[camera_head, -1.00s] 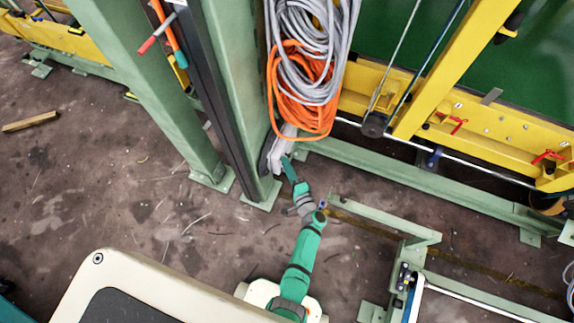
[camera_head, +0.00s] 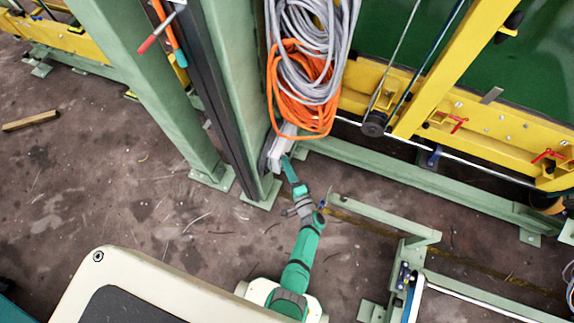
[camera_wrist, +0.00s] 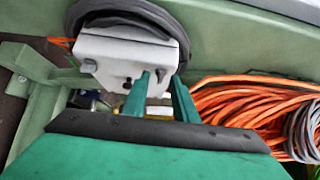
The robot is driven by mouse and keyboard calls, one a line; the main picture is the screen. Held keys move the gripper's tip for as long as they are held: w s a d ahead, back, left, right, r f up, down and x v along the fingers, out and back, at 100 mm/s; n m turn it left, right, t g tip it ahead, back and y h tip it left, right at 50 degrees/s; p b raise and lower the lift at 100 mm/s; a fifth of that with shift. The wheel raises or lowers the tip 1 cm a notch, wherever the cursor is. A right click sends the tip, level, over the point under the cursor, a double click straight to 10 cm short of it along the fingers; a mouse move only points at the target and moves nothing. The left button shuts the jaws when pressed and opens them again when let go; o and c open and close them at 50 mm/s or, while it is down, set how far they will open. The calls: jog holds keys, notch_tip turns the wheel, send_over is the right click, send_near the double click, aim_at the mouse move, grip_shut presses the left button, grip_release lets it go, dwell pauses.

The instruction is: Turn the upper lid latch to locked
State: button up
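A pale grey metal box (camera_wrist: 126,58) fills the upper middle of the wrist view and looks tilted. It has several small dark holes or fittings on its face; I cannot tell which is the upper lid latch or how it is turned. In the head view the box (camera_head: 275,152) is on the green column's lower part, partly hidden by my arm. My gripper (camera_wrist: 161,74) has two teal fingers apart, with their tips at the box's lower right face. I see nothing clearly held between them; contact cannot be told. My gripper (camera_head: 286,162) also reaches the box in the head view.
A black cable coil (camera_wrist: 142,13) wraps over the box's top. Orange cable (camera_wrist: 240,100) lies close on the right; in the head view, orange (camera_head: 290,105) and grey (camera_head: 322,45) coils hang just above. A green frame (camera_head: 400,232) stands right of my arm. Floor at left is open.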

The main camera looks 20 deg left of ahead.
jog(key=v, duration=1)
jog(key=shift+s+d, duration=0.25)
jog(key=shift+d, duration=0.1)
dwell(0.3)
